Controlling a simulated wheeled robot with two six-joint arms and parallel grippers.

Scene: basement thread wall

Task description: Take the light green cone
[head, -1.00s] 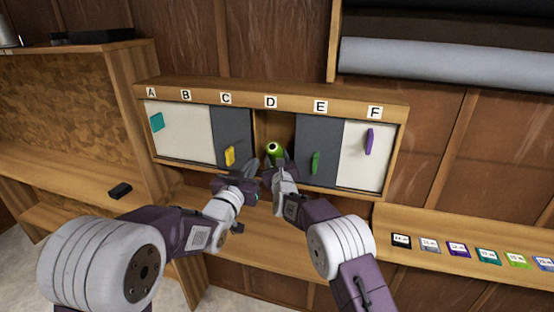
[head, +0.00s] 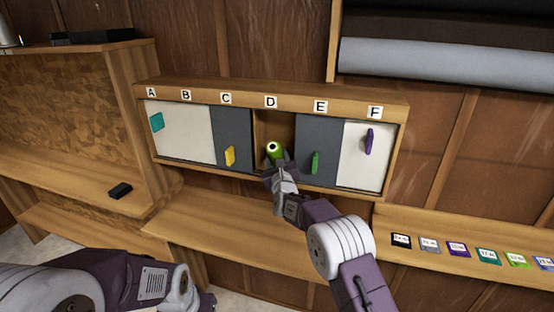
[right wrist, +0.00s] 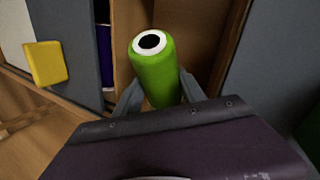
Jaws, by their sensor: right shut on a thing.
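The light green cone (head: 274,150) stands in the open bay under label D of the wall cabinet. It has a white top with a dark hole. In the right wrist view the cone (right wrist: 155,75) is upright or slightly tilted between the two fingers. My right gripper (head: 277,164) is shut on it from the front; its fingers (right wrist: 156,92) press on both sides of the cone's lower part. The cone's base is hidden by the gripper. Of my left arm only links show at the lower left; its gripper is out of the frame.
Sliding panels flank the bay: a dark one with a yellow handle (head: 230,156) and a dark one with a green handle (head: 315,163). A purple item (right wrist: 104,45) shows beside the bay's left edge. A shelf below (head: 235,226) is bare. Small labelled blocks (head: 458,250) line the right shelf.

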